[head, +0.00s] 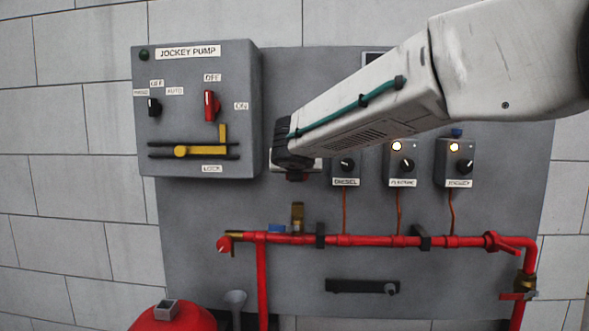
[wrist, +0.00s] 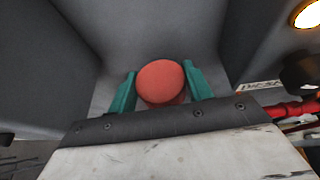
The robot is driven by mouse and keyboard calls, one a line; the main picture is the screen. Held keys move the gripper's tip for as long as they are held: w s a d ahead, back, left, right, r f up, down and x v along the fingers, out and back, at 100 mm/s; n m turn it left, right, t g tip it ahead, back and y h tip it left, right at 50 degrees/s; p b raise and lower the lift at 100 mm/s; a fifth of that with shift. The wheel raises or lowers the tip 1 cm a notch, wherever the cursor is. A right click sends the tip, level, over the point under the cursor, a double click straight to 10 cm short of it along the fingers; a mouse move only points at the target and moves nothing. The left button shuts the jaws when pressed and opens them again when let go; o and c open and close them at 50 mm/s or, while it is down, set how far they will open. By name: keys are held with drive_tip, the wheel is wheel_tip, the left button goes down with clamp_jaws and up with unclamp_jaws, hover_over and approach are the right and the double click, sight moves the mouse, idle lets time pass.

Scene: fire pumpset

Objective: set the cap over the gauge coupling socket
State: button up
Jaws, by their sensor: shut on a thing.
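My gripper (head: 295,174) is in front of the grey panel, just right of the jockey pump box and above the red pipe. In the wrist view its teal fingers (wrist: 160,82) are shut on a round-topped red piece, which I take for the cap (wrist: 160,80). The gripper mostly hides this piece in the head view. A brass upright fitting (head: 297,216) stands on the red pipe below the gripper and looks like the gauge coupling socket. The gripper is well above it and apart from it.
The jockey pump box (head: 245,110) juts out at left. Small switch boxes, including diesel (head: 346,180), are at right. The red pipe (head: 370,240) runs below, with a small blue piece (head: 277,228) beside the fitting.

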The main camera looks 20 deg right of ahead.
sight(298, 204)
drive_tip(key=shift+d+f, duration=0.1)
drive_tip(key=shift+s+f, duration=0.1)
drive_tip(key=shift+f, duration=2.3)
drive_tip(key=shift+f, duration=1.95)
drive_tip(key=o, duration=1.1)
drive_tip(key=v, duration=0.7)
drive_tip(key=shift+s+r, duration=0.1)
drive_tip(key=shift+s, duration=0.25)
